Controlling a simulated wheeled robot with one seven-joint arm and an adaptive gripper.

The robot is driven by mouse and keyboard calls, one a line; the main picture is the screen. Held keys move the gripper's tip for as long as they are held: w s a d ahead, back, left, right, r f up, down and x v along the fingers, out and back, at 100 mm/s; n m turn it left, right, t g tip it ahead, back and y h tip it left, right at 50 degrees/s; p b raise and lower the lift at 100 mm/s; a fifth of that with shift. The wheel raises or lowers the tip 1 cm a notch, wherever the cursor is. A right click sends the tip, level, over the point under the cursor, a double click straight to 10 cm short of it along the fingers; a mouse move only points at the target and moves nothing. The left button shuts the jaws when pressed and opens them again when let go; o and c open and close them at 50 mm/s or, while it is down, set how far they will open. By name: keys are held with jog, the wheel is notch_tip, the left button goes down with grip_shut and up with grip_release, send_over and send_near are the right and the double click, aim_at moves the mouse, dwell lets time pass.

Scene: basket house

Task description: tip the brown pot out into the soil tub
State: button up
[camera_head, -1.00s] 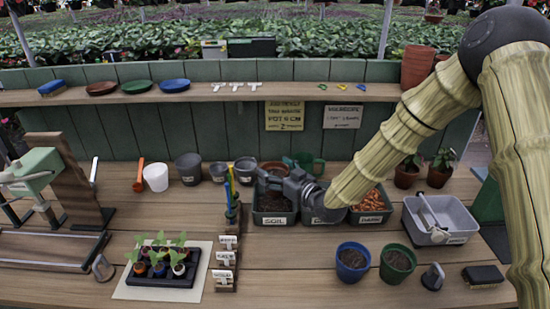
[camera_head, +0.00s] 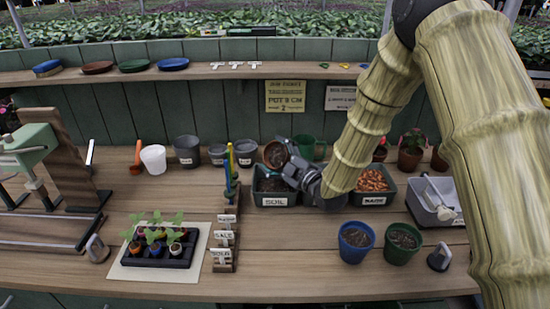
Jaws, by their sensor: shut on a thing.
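The brown pot (camera_head: 275,154) is tilted above the back of the soil tub, with its mouth showing toward the camera; dark contents show inside it. My gripper (camera_head: 287,167) is shut on the pot at its right side. The soil tub (camera_head: 274,201) is a dark grey-green box labelled SOIL with dark soil in it. It stands on the bench just below my gripper and the pot. My arm comes in from the upper right and hides part of the bench and the tub beside the soil.
A tub of orange-brown chips (camera_head: 374,181) stands right of my wrist. A green pot (camera_head: 306,147) stands behind the soil tub. Blue (camera_head: 356,242) and green (camera_head: 403,243) pots of soil stand in front. A rack of upright tools (camera_head: 229,200) stands close on the left.

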jog(key=shift+f+n+b, duration=0.4)
jog(key=shift+f+n, duration=0.3)
jog(key=shift+f, duration=0.05)
jog(key=shift+n+b, duration=0.4)
jog(key=shift+n, duration=0.1)
jog(key=shift+r+n+y+b, duration=0.1)
jog(key=shift+n+y+b, duration=0.2)
jog(key=shift+n+b, duration=0.55)
jog(key=n+b, duration=0.4)
jog(key=b, duration=0.2)
jog(key=shift+n+y, duration=0.25)
jog(key=shift+y, duration=0.05)
jog(key=shift+r+n+b, duration=0.2)
jog(key=shift+n+b, duration=0.5)
jog(key=shift+b, duration=0.25)
jog(key=shift+r, duration=0.1)
jog(key=shift+b, duration=0.3)
jog(key=shift+f+m+b, duration=0.3)
jog(key=shift+f+b, duration=0.05)
jog(key=shift+b, duration=0.7)
jog(key=shift+d+b, duration=0.1)
jog(key=shift+b, duration=0.45)
